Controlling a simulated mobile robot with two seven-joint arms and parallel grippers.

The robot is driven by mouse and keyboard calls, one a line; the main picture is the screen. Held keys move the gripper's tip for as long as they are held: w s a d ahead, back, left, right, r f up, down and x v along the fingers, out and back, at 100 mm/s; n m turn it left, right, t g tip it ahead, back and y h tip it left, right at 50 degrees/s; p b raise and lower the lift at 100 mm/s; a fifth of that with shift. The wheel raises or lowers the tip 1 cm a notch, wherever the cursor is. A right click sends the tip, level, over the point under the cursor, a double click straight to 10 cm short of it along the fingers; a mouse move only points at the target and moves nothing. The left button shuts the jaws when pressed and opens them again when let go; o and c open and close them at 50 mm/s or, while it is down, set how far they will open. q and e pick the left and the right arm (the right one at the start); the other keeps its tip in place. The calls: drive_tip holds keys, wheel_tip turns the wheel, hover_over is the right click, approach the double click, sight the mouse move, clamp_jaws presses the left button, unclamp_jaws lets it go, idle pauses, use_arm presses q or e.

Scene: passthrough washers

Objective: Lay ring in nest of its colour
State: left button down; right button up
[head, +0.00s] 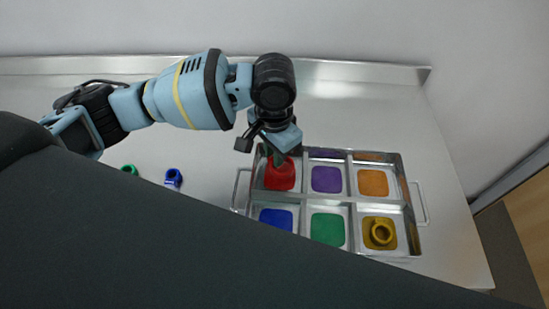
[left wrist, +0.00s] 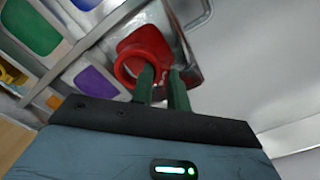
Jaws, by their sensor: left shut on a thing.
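My left gripper (head: 277,158) points down over the back-left compartment of the metal tray (head: 302,204). It is shut on the wall of a red ring (left wrist: 133,63), with one green finger inside the ring. In the left wrist view the fingers (left wrist: 162,82) hide part of the ring. The ring is over the red nest (left wrist: 155,37); I cannot tell whether it touches the nest. In the head view ring and nest merge into one red patch. A yellow ring (head: 380,232) lies in the yellow nest at front right. My right gripper is not in view.
Empty nests are purple (head: 326,180), orange (head: 373,183), green (head: 327,229) and blue (head: 276,218). A blue ring (head: 173,178) and a green ring (head: 130,170) lie on the counter left of the tray. A low metal ledge runs behind.

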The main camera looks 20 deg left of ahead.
use_arm(q)
wheel_tip(320, 180, down, 3)
drive_tip(key=shift+r, duration=0.1)
drive_tip(key=shift+f, duration=0.25)
drive_tip(key=c, duration=1.4)
unclamp_jaws()
drive_tip(key=shift+o, duration=0.2)
drive_tip(key=shift+r, duration=0.1)
